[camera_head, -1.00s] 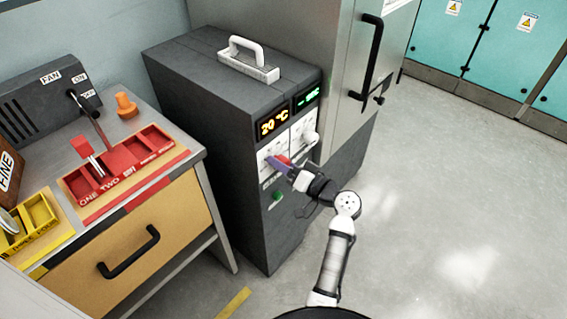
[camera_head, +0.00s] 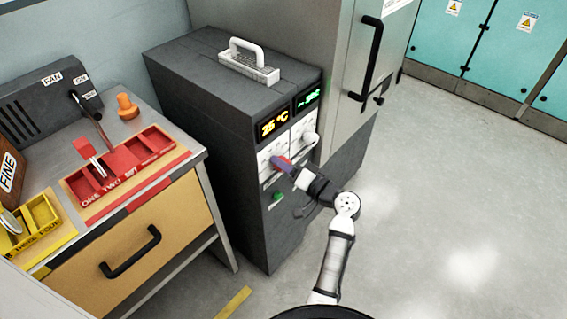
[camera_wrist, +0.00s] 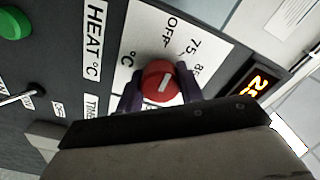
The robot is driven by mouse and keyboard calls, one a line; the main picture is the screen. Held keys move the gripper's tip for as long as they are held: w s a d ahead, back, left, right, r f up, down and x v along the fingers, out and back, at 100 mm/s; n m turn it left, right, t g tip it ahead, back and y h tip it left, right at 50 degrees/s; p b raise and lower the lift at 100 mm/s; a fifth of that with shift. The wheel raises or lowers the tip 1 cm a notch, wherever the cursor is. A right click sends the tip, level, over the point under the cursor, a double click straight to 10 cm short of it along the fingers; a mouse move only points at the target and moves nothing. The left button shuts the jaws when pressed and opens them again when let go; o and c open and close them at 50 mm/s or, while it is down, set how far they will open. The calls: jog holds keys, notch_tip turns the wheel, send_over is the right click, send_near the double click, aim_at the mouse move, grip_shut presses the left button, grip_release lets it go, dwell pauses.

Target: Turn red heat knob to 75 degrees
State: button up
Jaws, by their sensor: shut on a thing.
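The red heat knob (camera_wrist: 158,82) sits on a white dial plate (camera_wrist: 160,30) marked HEAT °C, OFF, 75 and a partly hidden 85. Its white pointer line slants up and slightly right in the wrist view, roughly toward the stretch between OFF and 75. My gripper (camera_head: 282,162) is at the front panel of the dark grey machine, its purple fingers shut on the knob from both sides. The knob is mostly hidden by the fingers in the head view. The orange display (camera_head: 273,125) above it reads about 25 °C.
A white knob (camera_head: 309,138) and a green display (camera_head: 308,98) are to the right of the heat dial. A green button (camera_head: 278,196) is below. A workbench with red trays (camera_head: 122,160) stands left of the machine. The floor at right is clear.

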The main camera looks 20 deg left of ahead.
jog(key=m+p, duration=0.3)
jog(key=m, duration=0.2)
jog(key=shift+m, duration=0.3)
dwell(0.4)
jog(key=o, duration=1)
jog(key=b+v, duration=0.3)
jog(key=v, duration=1.1)
jog(key=shift+b, duration=0.35)
jog(key=shift+a, duration=0.1)
